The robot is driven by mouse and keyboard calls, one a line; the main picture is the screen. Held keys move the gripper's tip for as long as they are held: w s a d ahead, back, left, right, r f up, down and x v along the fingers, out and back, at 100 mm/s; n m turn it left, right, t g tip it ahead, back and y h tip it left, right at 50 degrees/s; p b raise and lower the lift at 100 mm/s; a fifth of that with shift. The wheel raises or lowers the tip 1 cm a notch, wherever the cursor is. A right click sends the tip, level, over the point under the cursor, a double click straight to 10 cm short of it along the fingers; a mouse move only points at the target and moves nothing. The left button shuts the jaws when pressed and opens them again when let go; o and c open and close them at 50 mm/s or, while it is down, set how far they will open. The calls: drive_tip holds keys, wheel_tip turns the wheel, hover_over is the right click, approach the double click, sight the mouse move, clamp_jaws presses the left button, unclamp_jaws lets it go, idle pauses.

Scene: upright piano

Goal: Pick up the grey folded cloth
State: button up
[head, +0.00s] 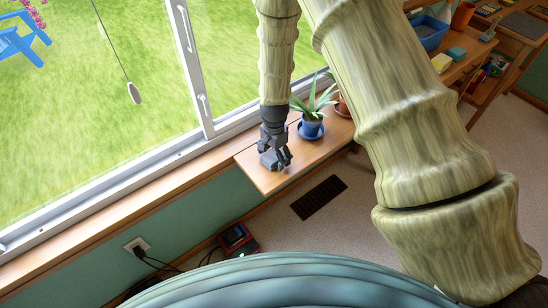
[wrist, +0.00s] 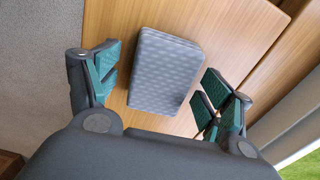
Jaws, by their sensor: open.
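The grey folded cloth (wrist: 163,70) lies on a wooden shelf (wrist: 112,18) in the wrist view, a light grey rectangular block with a faint dotted pattern. My gripper (wrist: 160,88) is open, with one teal-padded finger left of the cloth and the other right of it. Gaps show between the cloth and both fingers. In the head view, my gripper (head: 275,155) points down over the shelf by the window. The cloth shows only partly there, a grey patch beside and behind the fingers.
A blue pot with a spiky green plant (head: 311,126) stands on the shelf, right of my gripper. The window frame (head: 193,70) runs along the left. A desk with a blue bin (head: 430,34) is at the upper right. A dark floor vent (head: 318,197) lies below the shelf.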

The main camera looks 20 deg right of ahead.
sight(274, 156)
drive_tip(key=c, duration=1)
drive_tip(key=shift+r, duration=0.4)
wheel_tip(274, 156, up, 3)
drive_tip(key=shift+s+a+f, duration=0.1)
drive_tip(key=shift+s, duration=0.05)
drive_tip(key=shift+s+a+r+b, duration=0.25)
drive_tip(key=shift+s+a, duration=1.15)
drive_tip(key=shift+s, duration=0.8)
drive_tip(key=shift+s+a+r+b, duration=0.2)
drive_tip(key=shift+s+a, duration=1.2)
drive_tip(key=shift+s, duration=0.8)
drive_tip(key=shift+s+a+r+b, duration=0.25)
drive_tip(key=shift+s+a, duration=1.15)
drive_tip(key=shift+s, duration=0.8)
